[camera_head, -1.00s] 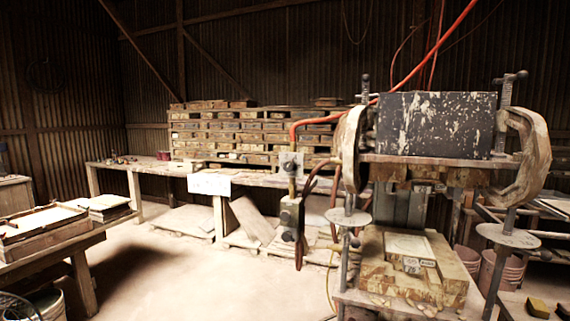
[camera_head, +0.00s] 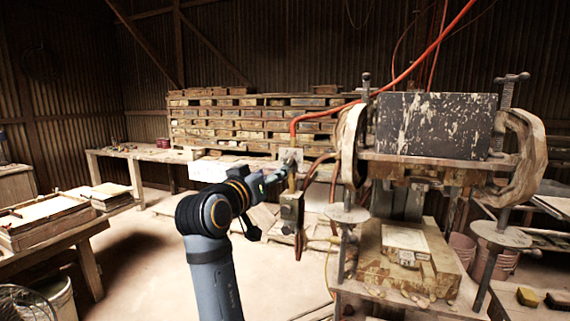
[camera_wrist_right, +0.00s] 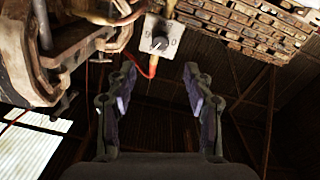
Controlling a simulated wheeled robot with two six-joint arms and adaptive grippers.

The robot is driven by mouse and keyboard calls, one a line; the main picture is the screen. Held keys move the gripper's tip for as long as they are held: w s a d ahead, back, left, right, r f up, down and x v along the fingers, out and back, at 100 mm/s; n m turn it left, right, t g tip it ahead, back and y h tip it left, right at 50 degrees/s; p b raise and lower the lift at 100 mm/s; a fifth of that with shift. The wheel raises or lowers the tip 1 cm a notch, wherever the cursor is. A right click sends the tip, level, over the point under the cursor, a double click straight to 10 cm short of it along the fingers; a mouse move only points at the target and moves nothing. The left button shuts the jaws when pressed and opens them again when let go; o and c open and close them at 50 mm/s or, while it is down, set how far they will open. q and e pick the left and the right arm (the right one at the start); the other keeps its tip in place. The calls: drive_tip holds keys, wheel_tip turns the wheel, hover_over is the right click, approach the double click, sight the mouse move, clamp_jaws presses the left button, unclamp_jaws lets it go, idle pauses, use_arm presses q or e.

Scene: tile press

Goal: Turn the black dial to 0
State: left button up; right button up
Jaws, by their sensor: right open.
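The black dial (camera_wrist_right: 159,43) is a small round knob on a pale square plate (camera_wrist_right: 158,40) with dark marks around it, in the right wrist view. One mark looks like a 0, but where the dial points is too small to tell. In the head view the plate (camera_head: 290,156) sits on the upright beside the press, and the dial is hard to make out there. My right gripper (camera_wrist_right: 160,76) is open and empty, its fingers spread to either side below the dial, apart from it. In the head view my right gripper (camera_head: 277,177) is close in front of the plate. My left gripper is out of view.
The press (camera_head: 436,125) with its dark block and clamps stands just right of the dial. An orange hose (camera_head: 335,112) and a lower box (camera_head: 291,208) hang close by. Stacked wooden trays (camera_head: 240,125) stand behind. Open floor (camera_head: 140,255) lies to the left.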

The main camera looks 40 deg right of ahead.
sight(287, 163)
drive_tip(key=p+x, duration=0.4)
drive_tip(key=x, duration=0.5)
drive_tip(key=shift+w+d, duration=0.15)
drive_tip(key=shift+d, duration=0.2)
drive_tip(key=shift+w+d, duration=0.2)
drive_tip(key=shift+d, duration=0.1)
clamp_jaws()
